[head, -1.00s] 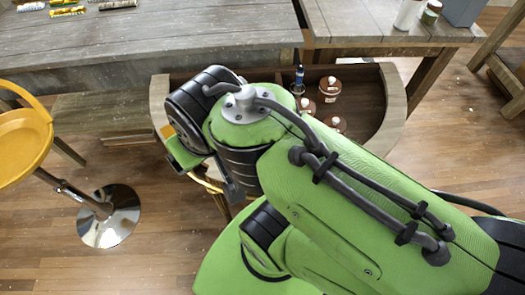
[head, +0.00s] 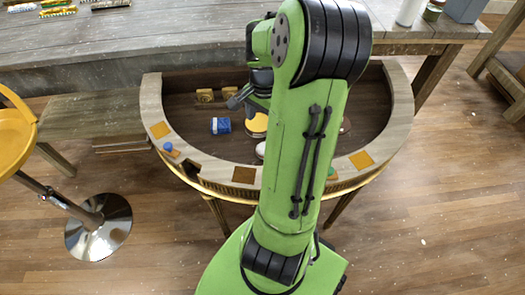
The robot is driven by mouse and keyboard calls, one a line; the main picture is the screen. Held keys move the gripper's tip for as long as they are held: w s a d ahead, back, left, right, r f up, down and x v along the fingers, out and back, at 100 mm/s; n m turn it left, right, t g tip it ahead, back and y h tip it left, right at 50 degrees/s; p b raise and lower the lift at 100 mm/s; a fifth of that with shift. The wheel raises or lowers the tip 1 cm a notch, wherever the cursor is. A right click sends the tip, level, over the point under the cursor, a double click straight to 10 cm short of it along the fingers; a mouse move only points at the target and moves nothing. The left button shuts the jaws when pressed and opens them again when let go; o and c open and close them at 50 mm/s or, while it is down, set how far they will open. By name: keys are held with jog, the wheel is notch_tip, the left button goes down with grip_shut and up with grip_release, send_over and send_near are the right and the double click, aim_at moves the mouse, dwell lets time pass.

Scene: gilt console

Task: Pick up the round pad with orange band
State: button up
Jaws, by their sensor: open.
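A round pad with a white face and a yellow-orange band (head: 257,124) lies on the dark recessed top of the half-round console (head: 157,95). The arm covers its right side. My gripper (head: 247,104) is above and just left of the pad, close to it in the picture. Its dark fingers are small and partly hidden by my green wrist. It is open and holds nothing that I can see. I cannot tell the height between the fingers and the pad.
A blue box (head: 221,126) lies left of the pad, with small gold boxes (head: 205,96) behind. A blue ball (head: 168,146) sits on the console's rim. A grey table (head: 180,45) stands behind; a yellow stool (head: 15,130) is at left. My arm hides the console's middle right.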

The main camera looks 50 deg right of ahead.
notch_tip(320, 180, down, 9)
jog(key=b, duration=0.3)
jog(key=f+b, duration=0.2)
jog(key=f, duration=0.1)
jog(key=f+b, duration=0.1)
jog(key=f, duration=0.1)
jog(key=shift+d+f, duration=0.1)
jog(key=shift+d, duration=0.2)
jog(key=c, duration=1.1)
